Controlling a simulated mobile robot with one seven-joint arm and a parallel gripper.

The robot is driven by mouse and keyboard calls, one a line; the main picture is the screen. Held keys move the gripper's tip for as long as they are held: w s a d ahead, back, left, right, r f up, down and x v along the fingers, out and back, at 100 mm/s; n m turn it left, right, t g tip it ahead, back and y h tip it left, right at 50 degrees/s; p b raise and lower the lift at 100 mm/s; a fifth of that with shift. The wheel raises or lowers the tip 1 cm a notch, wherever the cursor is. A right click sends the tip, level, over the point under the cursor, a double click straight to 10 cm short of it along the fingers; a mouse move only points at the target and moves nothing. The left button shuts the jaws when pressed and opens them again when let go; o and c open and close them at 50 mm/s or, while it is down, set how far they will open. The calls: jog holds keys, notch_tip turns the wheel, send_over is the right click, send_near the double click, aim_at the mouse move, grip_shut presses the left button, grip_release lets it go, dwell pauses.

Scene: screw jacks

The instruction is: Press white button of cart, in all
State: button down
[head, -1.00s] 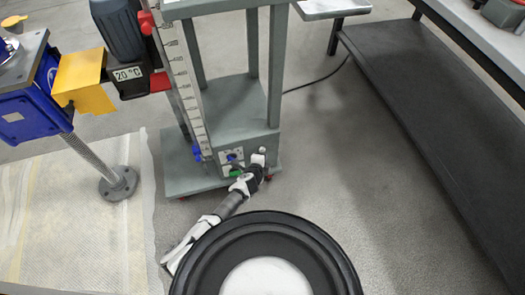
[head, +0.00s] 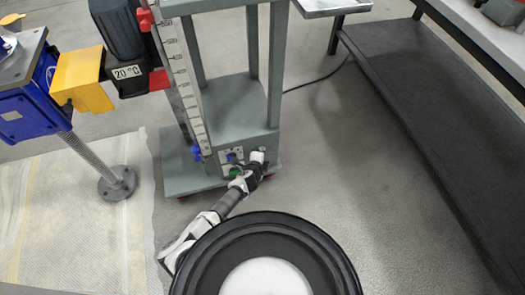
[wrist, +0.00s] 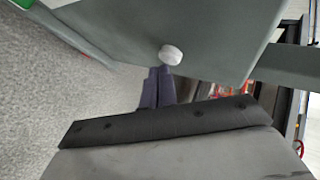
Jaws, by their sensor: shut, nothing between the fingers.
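The grey-green cart (head: 235,105) stands in the middle of the head view. Its white button is a short round knob (wrist: 171,55) that sticks out from the cart's panel in the wrist view. In the head view the button (head: 262,149) is small, on the right of the cart's lower front. My gripper (head: 258,158) is at the cart's lower front, close by the button. In the wrist view my gripper (wrist: 158,73) shows two dark fingers shut together and empty, with their tips just beside the button. I cannot tell whether they touch it.
A green button (head: 235,172) and a blue knob (head: 231,157) sit left of my gripper on the cart's front. A blue jack with a yellow part (head: 82,78) stands at left. A dark low shelf (head: 430,110) runs along the right. Floor between is clear.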

jog(key=shift+w+a+b, duration=0.2)
jog(key=shift+w+b, duration=0.25)
jog(key=shift+w, duration=0.1)
dwell(0.8)
dwell(0.3)
jog(key=shift+s+d+p, duration=0.3)
jog(key=shift+s+p, duration=0.1)
jog(key=shift+s, duration=0.55)
jog(key=shift+s, duration=0.15)
jog(key=s, duration=0.1)
jog(key=s+d+p, duration=0.1)
jog(key=s, duration=0.2)
jog(key=shift+s+d+p, duration=0.25)
jog(key=shift+d+p, duration=0.05)
jog(key=shift+p, duration=0.05)
jog(key=shift+s, duration=0.1)
dwell(0.3)
